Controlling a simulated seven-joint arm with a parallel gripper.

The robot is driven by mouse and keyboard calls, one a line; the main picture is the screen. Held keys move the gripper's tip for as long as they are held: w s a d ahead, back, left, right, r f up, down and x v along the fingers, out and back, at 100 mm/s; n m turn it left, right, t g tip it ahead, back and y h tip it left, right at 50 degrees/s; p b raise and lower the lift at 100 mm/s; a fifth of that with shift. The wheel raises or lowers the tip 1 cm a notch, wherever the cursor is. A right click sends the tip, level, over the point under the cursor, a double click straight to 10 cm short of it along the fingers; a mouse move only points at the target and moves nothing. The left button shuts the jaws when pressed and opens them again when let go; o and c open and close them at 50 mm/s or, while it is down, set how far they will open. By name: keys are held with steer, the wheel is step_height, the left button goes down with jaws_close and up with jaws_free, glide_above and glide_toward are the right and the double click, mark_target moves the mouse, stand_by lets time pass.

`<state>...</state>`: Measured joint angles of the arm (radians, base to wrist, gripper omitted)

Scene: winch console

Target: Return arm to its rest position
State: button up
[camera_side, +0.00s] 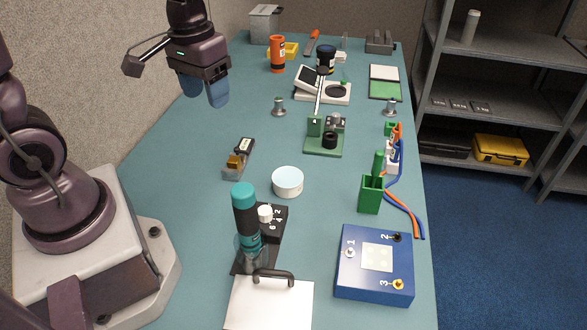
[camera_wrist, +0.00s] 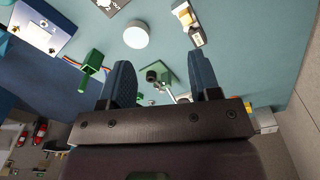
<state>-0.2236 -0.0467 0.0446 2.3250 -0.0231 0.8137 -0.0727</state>
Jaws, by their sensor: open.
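My gripper (camera_side: 205,92) hangs in the air at the upper left of the side view, above the left part of the teal bench. Its two blue fingers are apart with nothing between them. In the wrist view my gripper (camera_wrist: 160,85) also shows open and empty, its fingers pointing up the picture. Beyond the fingers in that view lies the green base with a black knob (camera_wrist: 155,76). My gripper touches nothing that I can see.
The green lever stand (camera_side: 325,140) stands mid-bench, with a white round tub (camera_side: 288,182) nearer. A teal-handled lever (camera_side: 246,215), a blue numbered box (camera_side: 375,265) and a green holder (camera_side: 371,193) are in front. An orange cylinder (camera_side: 277,54) stands behind. Grey shelves (camera_side: 500,100) are at right.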

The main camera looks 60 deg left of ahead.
steer(key=s+d+r+m+t, duration=0.4)
steer(key=s+d+r+t, duration=0.1)
steer(key=r, duration=0.5)
steer(key=shift+s+d+r, duration=0.25)
steer(key=shift+s+d, duration=0.4)
steer(key=shift+d, duration=0.25)
